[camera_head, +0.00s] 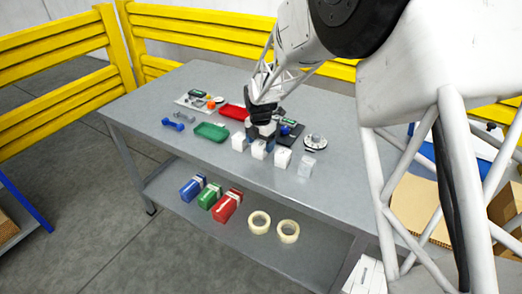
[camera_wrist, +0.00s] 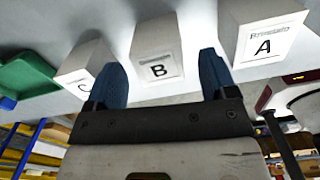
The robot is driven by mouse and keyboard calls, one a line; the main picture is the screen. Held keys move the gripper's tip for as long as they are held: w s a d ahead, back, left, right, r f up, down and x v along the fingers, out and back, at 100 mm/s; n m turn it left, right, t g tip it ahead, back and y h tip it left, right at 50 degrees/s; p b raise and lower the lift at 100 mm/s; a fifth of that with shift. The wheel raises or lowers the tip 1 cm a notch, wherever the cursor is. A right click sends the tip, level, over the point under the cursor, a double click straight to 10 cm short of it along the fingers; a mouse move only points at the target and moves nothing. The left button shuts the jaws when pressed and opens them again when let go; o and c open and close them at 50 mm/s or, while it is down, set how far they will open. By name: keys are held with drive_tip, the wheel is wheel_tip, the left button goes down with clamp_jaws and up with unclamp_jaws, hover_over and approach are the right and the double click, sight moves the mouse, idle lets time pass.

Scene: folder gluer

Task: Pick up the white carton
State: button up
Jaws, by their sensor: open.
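Several white cartons stand in a row on the grey table. In the wrist view, a carton marked B (camera_wrist: 157,42) lies between the two blue fingers of my gripper (camera_wrist: 159,62), with a gap on each side. A carton marked A (camera_wrist: 263,40) is to its right, and one marked C (camera_wrist: 80,66) is to its left, partly behind a finger. In the head view, my gripper (camera_head: 261,132) is low over the table, open, close behind a white carton (camera_head: 259,150). Other white cartons (camera_head: 239,142) (camera_head: 282,158) stand beside it. Letters are not readable there.
A paler box (camera_head: 306,166) ends the row. A green tray (camera_head: 211,132), red tray (camera_head: 233,111), blue dumbbell (camera_head: 173,125) and round device (camera_head: 315,143) share the table (camera_head: 160,90). Coloured boxes and tape rolls sit on the shelf below. The table's front strip is clear.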

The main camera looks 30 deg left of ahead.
drive_tip(key=shift+f, duration=1.15)
drive_tip(key=c, duration=1)
